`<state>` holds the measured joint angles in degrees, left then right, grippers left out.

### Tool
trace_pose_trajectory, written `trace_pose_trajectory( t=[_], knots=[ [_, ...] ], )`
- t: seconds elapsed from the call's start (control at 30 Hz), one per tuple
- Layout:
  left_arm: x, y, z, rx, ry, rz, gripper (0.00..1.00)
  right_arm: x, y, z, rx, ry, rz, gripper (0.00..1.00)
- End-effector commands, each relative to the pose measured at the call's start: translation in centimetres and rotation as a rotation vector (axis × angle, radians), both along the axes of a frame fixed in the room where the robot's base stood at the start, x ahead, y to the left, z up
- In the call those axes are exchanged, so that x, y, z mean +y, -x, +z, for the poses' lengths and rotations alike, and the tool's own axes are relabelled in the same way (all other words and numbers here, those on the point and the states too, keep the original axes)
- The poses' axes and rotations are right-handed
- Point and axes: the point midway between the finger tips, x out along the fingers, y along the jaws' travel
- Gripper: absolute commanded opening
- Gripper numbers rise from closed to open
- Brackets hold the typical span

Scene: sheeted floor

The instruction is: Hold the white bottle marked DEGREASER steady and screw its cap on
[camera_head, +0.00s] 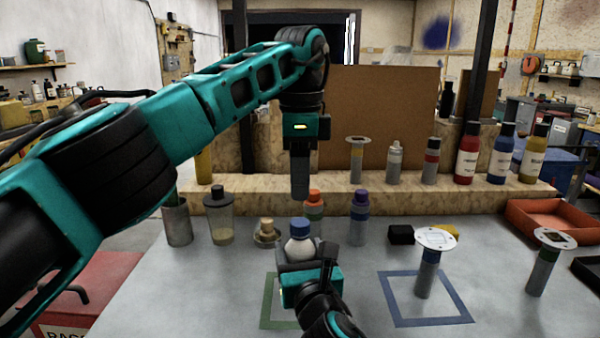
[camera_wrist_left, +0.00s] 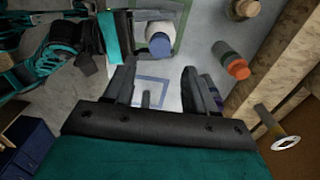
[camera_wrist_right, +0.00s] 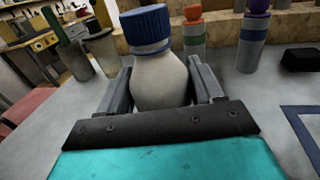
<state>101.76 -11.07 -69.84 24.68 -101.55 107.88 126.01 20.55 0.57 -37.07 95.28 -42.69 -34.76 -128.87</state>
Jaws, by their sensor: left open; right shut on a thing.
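The white bottle (camera_head: 299,247) stands upright in or beside the green square outline; no lettering shows on the side I see. A blue ribbed cap (camera_head: 300,227) sits on its neck, and I cannot tell how tightly. My right gripper (camera_wrist_right: 165,92) is shut around the bottle's body, one finger on each side. The cap (camera_wrist_right: 146,25) is clear of those fingers. My left gripper (camera_head: 300,190) points down above the bottle, open and empty. In the left wrist view the cap (camera_wrist_left: 160,46) lies beyond the fingers, apart from them.
An orange-capped bottle (camera_head: 314,205) and a purple-capped bottle (camera_head: 359,218) stand close behind. A disc-topped bottle (camera_head: 428,272) stands in the blue square (camera_head: 398,312). A wooden ledge (camera_head: 400,190) runs behind.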

Motion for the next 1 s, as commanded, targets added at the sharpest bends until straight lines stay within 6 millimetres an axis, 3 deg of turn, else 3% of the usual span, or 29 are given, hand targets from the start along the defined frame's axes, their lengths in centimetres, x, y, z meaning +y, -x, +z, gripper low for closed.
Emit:
trace_pose_trajectory(
  t=[0.5,0.97,1.0],
  knots=[
    [0.0,0.0,-6.7,0.002,0.0,0.0,0.56,0.0,0.0,0.0,0.001,0.0,0.0,0.0],
    [0.0,0.0,-7.8,0.001,0.0,0.0,0.56,0.0,0.0,0.0,0.001,0.0,0.0,0.0],
    [0.0,0.0,-7.8,0.001,0.0,0.0,0.52,0.0,0.0,0.0,0.001,0.0,0.0,0.0]
  ],
)
